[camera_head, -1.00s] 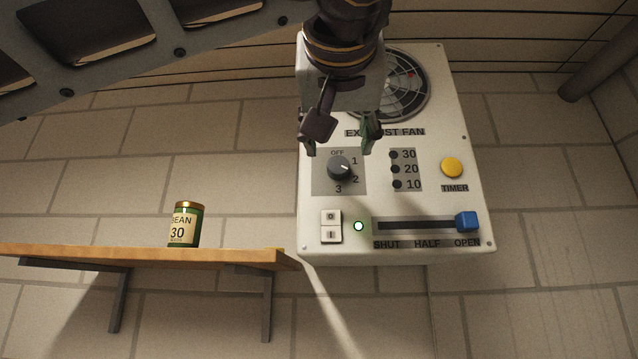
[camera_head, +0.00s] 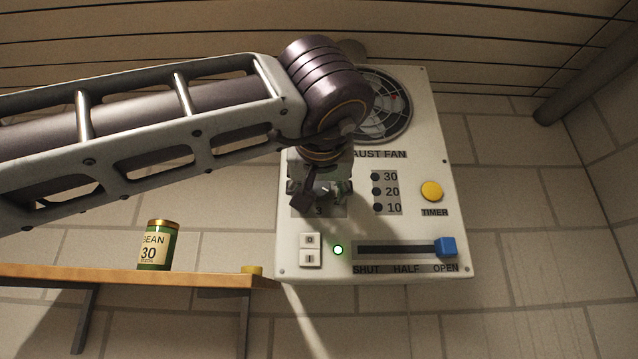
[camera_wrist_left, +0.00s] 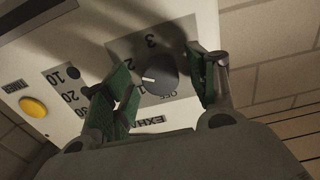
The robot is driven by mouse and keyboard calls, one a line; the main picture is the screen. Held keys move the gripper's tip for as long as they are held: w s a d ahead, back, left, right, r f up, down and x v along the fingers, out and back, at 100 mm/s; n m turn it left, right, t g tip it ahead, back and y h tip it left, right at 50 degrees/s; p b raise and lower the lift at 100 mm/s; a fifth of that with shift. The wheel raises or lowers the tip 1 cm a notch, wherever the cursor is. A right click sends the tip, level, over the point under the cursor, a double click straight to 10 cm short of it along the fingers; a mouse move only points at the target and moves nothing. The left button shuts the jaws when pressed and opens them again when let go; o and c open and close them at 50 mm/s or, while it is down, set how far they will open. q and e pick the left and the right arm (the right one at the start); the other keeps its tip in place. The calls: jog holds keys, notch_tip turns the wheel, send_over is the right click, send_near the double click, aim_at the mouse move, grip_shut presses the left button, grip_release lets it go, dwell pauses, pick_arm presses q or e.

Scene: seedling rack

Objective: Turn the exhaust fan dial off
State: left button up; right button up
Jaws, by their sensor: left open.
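The exhaust fan dial (camera_wrist_left: 160,76) is a dark round knob on a grey patch of the white panel (camera_head: 430,110). In the left wrist view its white mark points left, below the 2 and away from the OFF label at the bottom. In the head view my left gripper hides the dial. My left gripper (camera_head: 321,198) is open, with its green-padded fingers on either side of the dial. A gap shows between the dial and the right-hand finger in the wrist view; contact on the other side is unclear. My right gripper is out of view.
The panel also holds a yellow timer button (camera_head: 432,190), a blue slider (camera_head: 445,247) at OPEN, a 0/I switch (camera_head: 310,250) and a lit green lamp (camera_head: 338,250). A wooden shelf (camera_head: 120,276) with a bean can (camera_head: 157,246) is at lower left.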

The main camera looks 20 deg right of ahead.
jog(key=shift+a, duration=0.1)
pick_arm(q)
jog(key=c, duration=1)
jog(key=shift+c, duration=0.2)
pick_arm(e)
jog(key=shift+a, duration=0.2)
